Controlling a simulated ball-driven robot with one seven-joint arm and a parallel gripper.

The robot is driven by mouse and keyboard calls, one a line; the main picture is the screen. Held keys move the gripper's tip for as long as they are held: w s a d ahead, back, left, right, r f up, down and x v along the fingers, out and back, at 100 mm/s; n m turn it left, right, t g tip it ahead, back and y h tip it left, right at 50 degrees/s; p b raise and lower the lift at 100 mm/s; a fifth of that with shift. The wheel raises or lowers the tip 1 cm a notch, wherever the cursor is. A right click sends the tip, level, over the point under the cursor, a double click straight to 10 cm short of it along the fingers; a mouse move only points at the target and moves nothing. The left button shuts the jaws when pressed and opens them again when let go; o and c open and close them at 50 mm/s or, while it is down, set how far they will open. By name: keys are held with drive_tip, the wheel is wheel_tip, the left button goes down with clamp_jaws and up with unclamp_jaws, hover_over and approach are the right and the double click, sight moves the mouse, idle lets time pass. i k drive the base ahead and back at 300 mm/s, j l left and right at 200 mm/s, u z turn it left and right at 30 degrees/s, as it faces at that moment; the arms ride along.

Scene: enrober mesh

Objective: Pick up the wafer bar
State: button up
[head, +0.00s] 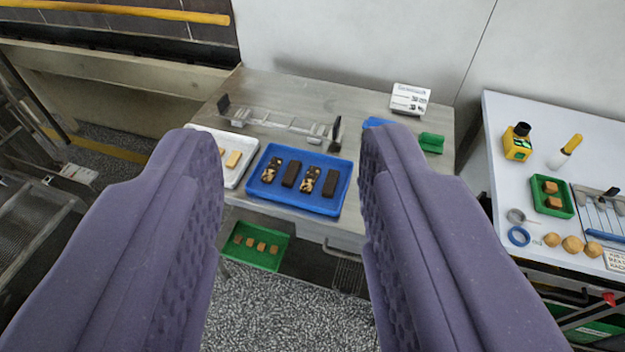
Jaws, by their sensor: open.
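My gripper (292,150) is open and empty, its two purple fingers reaching forward from the bottom of the view. Between the fingers, farther off, a blue tray (262,203) lies on a steel table. It holds a row of bars: two plain dark ones (291,173) and two dark ones with pale patches (271,168). A white tray (243,143) to its left holds small pale tan bars (233,159) and is partly hidden by the left finger. I cannot tell which bar is the wafer bar. The fingers touch none of them.
The steel table (270,89) carries a clear rail (272,121) behind the trays and a white sign (410,98). A green tray (271,260) with several brown pieces sits lower, in front. A white table (552,104) with tools stands right. Speckled floor is open in front.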

sight(310, 180)
drive_tip(key=i+j+z, duration=0.2)
drive_tip(key=i, duration=0.4)
drive_tip(key=i+j+z, duration=0.25)
drive_tip(key=i+j, duration=0.15)
drive_tip(key=i, duration=0.15)
drive_tip(key=i+j+z, duration=0.2)
drive_tip(key=i+j, duration=0.25)
drive_tip(key=i, duration=0.05)
